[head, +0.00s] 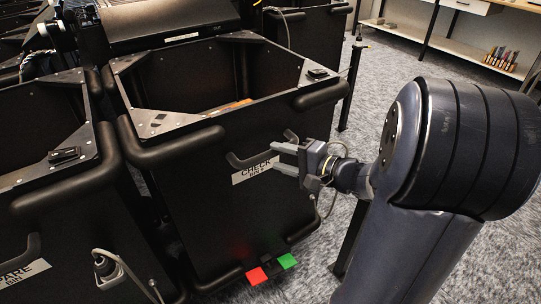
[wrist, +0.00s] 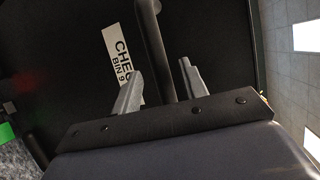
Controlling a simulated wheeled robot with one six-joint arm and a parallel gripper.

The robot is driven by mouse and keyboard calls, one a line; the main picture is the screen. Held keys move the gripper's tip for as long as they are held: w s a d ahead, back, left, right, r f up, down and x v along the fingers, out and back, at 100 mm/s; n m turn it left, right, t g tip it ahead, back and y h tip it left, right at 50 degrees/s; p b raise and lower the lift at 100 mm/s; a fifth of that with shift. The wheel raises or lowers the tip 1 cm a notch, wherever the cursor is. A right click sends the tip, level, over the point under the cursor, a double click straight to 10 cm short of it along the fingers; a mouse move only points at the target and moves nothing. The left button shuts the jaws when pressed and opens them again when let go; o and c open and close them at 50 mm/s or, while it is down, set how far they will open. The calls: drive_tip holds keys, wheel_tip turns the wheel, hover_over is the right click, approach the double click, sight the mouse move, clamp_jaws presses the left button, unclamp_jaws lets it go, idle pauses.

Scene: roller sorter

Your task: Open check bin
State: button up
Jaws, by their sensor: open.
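The check bin (head: 205,207) is a black, open-topped bin in the middle of the head view, with a white label (head: 255,170) reading "CHECK BIN 9". Its black bar handle (head: 240,161) runs across the front just above the label. My gripper (head: 278,158) is open at the right part of the handle. In the wrist view the handle (wrist: 151,38) passes between my two grey fingertips (wrist: 158,75), with gaps on both sides. The label (wrist: 121,55) shows left of it. Whether the fingers reach fully past the bar is hard to tell.
A spare bin (head: 30,262) stands close on the left, and another black bin (head: 310,40) is behind. Red (head: 257,276) and green (head: 287,261) pads sit at the check bin's foot. Grey carpet (head: 390,80) is open toward the back right, before a shelf (head: 455,48).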

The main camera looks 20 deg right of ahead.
sight(274, 156)
drive_tip(key=shift+x, duration=1.8)
clamp_jaws()
